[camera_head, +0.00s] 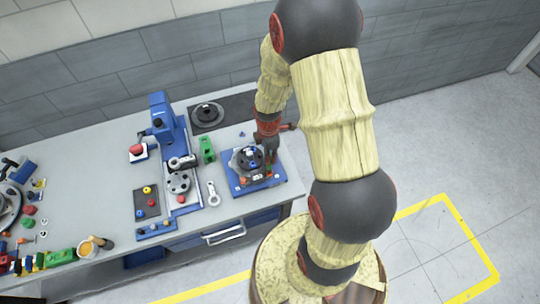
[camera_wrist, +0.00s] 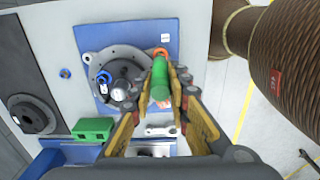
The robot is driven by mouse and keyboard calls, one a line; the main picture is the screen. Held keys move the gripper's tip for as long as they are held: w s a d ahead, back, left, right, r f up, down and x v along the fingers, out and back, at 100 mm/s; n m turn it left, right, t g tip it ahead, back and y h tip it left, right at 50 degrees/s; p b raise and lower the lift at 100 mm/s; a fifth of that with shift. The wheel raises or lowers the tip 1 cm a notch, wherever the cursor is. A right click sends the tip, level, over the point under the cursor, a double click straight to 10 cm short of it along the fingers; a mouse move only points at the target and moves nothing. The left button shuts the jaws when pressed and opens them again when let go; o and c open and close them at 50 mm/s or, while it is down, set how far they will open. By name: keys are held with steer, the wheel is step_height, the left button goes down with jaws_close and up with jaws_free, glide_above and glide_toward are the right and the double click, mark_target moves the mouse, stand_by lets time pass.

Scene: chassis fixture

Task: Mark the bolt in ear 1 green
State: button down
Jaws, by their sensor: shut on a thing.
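My gripper (camera_wrist: 163,88) is shut on a green marker (camera_wrist: 159,78), whose far end points at the fixture. The chassis fixture is a grey round part (camera_wrist: 101,58) on a blue plate (camera_wrist: 168,36). It carries a silver knob (camera_wrist: 119,90) and a blue ring-shaped piece (camera_wrist: 103,77). An orange ring (camera_wrist: 161,51) shows just beyond the marker. The marker hides what lies under its tip, so contact cannot be told. I cannot tell which ear is ear 1. In the head view my gripper (camera_head: 269,150) is over the fixture's right side.
A green block (camera_wrist: 93,128) and a pale wrench-like part (camera_wrist: 161,130) lie near the fixture. A blue press (camera_head: 163,125) stands left of it in the head view. The bench's front edge is close, with floor beyond. Bare bench (camera_head: 100,185) lies farther left.

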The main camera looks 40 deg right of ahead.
steer(key=shift+s+a, duration=0.1)
steer(key=shift+a, duration=0.05)
steer(key=shift+r+p, duration=2.05)
steer(key=shift+r, duration=1)
